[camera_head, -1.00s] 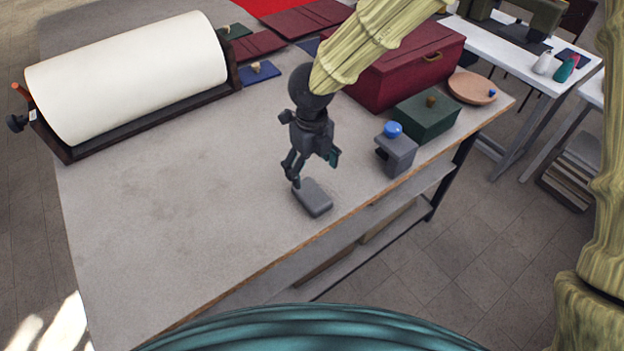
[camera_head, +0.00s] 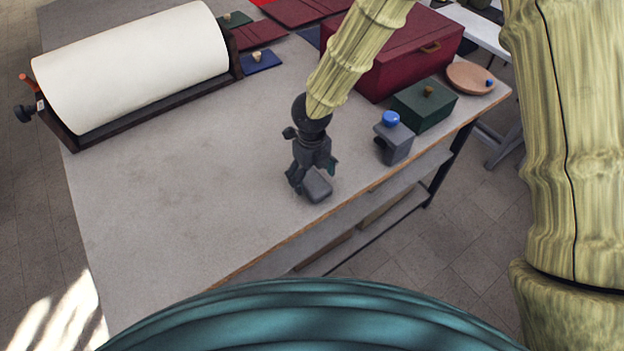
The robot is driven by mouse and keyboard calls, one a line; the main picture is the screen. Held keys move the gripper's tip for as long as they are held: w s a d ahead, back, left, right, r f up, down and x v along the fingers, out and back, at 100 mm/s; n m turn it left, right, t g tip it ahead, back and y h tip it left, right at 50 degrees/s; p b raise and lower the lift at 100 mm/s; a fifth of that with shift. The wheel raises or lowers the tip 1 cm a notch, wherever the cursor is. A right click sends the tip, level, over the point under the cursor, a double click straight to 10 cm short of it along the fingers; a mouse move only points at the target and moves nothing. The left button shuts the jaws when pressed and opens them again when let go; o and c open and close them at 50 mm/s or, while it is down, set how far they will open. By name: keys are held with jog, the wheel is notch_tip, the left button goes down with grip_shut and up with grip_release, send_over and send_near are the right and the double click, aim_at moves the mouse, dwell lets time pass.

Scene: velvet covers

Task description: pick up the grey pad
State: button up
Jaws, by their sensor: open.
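The grey pad (camera_head: 317,186) is a small rounded block lying on the grey table top near its front edge. My gripper (camera_head: 311,182) is dark grey and points down at the pad. It is open, with one finger at the pad's left side and the other behind its right side. The gripper hides part of the pad's far side. I cannot tell whether the fingers touch the pad.
A grey block with a blue knob (camera_head: 393,140) stands to the right of the gripper, with a green box (camera_head: 424,108) and a dark red chest (camera_head: 385,60) behind. A white roll (camera_head: 135,70) lies at the back left. The table's left middle is clear.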

jog(key=shift+f, duration=1.05)
jog(key=c, duration=1.2)
